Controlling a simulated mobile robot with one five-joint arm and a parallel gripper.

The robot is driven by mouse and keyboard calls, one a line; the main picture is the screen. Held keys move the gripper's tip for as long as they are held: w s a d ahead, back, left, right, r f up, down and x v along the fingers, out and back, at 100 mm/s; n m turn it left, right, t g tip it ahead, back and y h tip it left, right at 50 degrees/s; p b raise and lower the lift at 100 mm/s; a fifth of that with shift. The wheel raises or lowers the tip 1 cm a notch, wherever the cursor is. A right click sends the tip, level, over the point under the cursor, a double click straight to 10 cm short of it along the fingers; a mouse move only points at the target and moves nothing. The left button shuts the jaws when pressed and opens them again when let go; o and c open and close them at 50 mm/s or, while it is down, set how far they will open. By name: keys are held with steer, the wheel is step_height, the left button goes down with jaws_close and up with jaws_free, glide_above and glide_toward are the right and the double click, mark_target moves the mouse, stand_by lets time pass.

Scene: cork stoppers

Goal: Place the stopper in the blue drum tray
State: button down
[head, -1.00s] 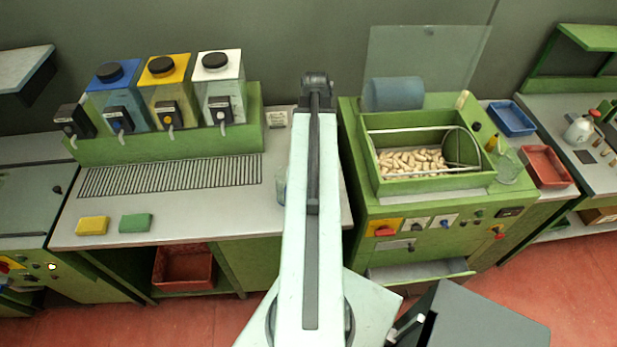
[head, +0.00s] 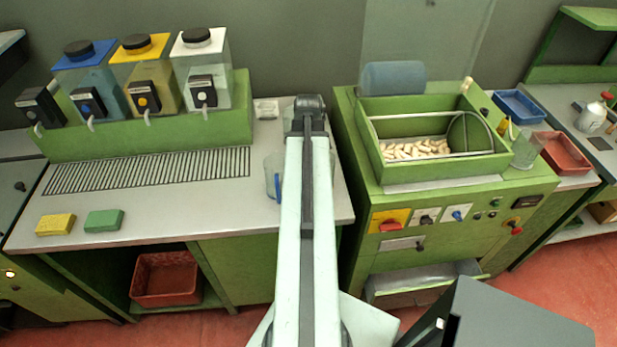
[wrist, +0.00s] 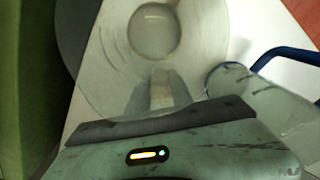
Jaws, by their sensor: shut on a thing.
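In the head view my arm hides the gripper and stopper. A blue tray (head: 517,112) stands on the right bench. A blue drum (head: 393,77) lies on its side at the back of the green machine.
The green hopper (head: 478,165) holds many pale stoppers. A red tray (head: 562,153) sits beside the blue tray. A clear jug with a blue handle (head: 272,176) stands left of my arm. Yellow (head: 55,224) and green (head: 103,220) blocks lie on the left bench.

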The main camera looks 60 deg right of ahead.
steer(key=shift+f, duration=0.3)
steer(key=c, duration=1.1)
jaws_free()
steer(key=shift+c, duration=0.2)
steer(key=shift+r, duration=0.1)
